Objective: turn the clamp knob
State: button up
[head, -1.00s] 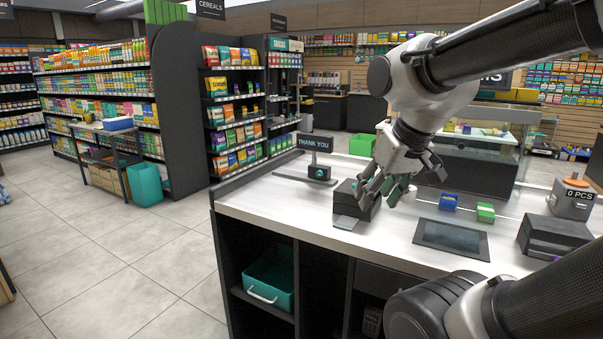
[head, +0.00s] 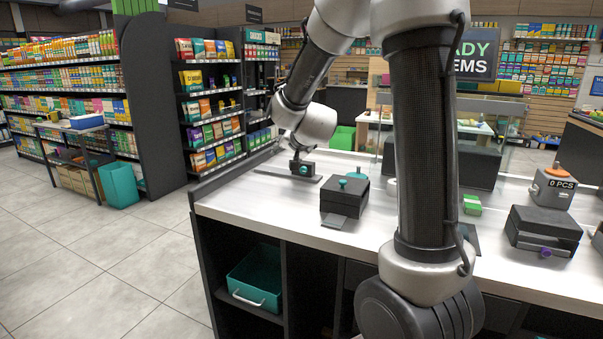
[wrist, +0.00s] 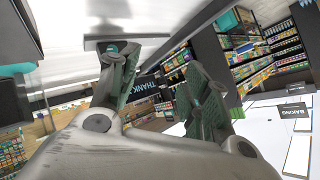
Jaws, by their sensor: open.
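The clamp (head: 297,160) stands on a dark base plate at the back left of the counter, with its teal knob (head: 304,170) facing me in the head view. The THANK YOU sign above it is hidden behind my arm there. In the wrist view the sign (wrist: 149,84) shows between my fingers, and the dark base (wrist: 128,37) is close to the left fingertip. A bit of teal shows at that fingertip, but I cannot tell whether they touch. My gripper (wrist: 160,58) is open and empty. Its fingers are hidden in the head view.
A black box (head: 338,200) with a teal knob on top stands right of the clamp. A dark box with a purple knob (head: 546,253) and a small scale (head: 553,188) are at the right. The white counter (head: 262,205) is bare at front left. My arm hides the middle.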

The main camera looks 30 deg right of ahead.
jog(key=w+d+f+m+t+h, duration=0.1)
jog(key=w+d+f+m+h, duration=0.25)
jog(key=w+f, duration=0.3)
jog(key=m+h, duration=0.4)
send_near(303, 171)
jog(key=shift+w+d+n+y, duration=0.2)
jog(key=shift+w+n+y, duration=0.05)
jog(key=x, duration=0.7)
jog(key=shift+w+d, duration=0.2)
jog(key=shift+w, duration=0.05)
jog(key=c, duration=1)
